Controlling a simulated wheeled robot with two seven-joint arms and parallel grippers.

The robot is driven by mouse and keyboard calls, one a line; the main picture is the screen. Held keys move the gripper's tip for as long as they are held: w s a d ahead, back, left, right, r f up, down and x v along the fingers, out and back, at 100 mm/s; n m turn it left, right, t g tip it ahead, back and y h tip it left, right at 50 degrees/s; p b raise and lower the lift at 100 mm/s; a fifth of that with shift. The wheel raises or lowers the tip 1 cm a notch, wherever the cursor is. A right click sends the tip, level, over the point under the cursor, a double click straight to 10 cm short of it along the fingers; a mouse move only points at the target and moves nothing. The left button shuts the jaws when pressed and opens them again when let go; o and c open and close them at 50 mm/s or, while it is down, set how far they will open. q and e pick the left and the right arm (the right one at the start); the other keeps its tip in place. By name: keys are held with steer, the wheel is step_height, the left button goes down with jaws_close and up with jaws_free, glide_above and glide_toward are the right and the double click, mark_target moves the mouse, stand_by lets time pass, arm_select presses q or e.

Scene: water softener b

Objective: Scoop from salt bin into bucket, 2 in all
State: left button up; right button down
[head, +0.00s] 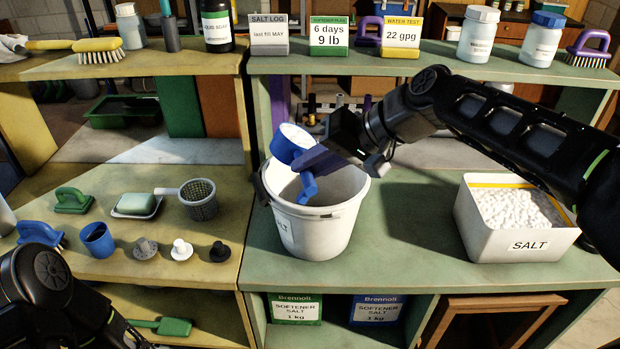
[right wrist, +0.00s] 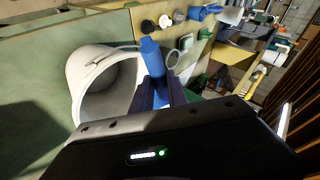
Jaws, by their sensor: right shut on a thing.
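My right gripper (head: 318,160) is shut on the handle of a blue scoop (head: 289,148) and holds it above the white bucket (head: 312,228). The scoop's round cup is over the bucket's back left rim, and white shows in its mouth, likely salt. The blue handle (right wrist: 151,58) also shows between the fingers in the right wrist view, beside the bucket (right wrist: 88,75). The bucket's bottom is hidden in the head view. The white salt bin (head: 515,245), labelled SALT, stands to the right, filled with white grains. My left arm shows at the lower left, its gripper out of view.
A yellow bench on the left holds a blue cup (head: 98,240), soap dish (head: 137,205), strainer (head: 199,200) and several stoppers. A back shelf carries signs, bottles and brushes. The green bench top (head: 415,225) is clear between bucket and bin.

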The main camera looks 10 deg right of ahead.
steer(key=h+p, duration=0.1)
steer(key=p, duration=0.2)
steer(key=r+n+h+p, duration=0.1)
steer(key=h+p, duration=0.1)
steer(key=p, duration=0.2)
steer(key=shift+a+r, duration=0.1)
steer(key=shift+a, duration=0.2)
steer(key=shift+a+f+g+h, duration=0.1)
steer(key=shift+f+g+h, duration=0.3)
steer(key=shift+h, duration=0.5)
steer(key=shift+f+h, duration=0.1)
steer(key=shift+h, duration=0.3)
stand_by(0.8)
stand_by(0.4)
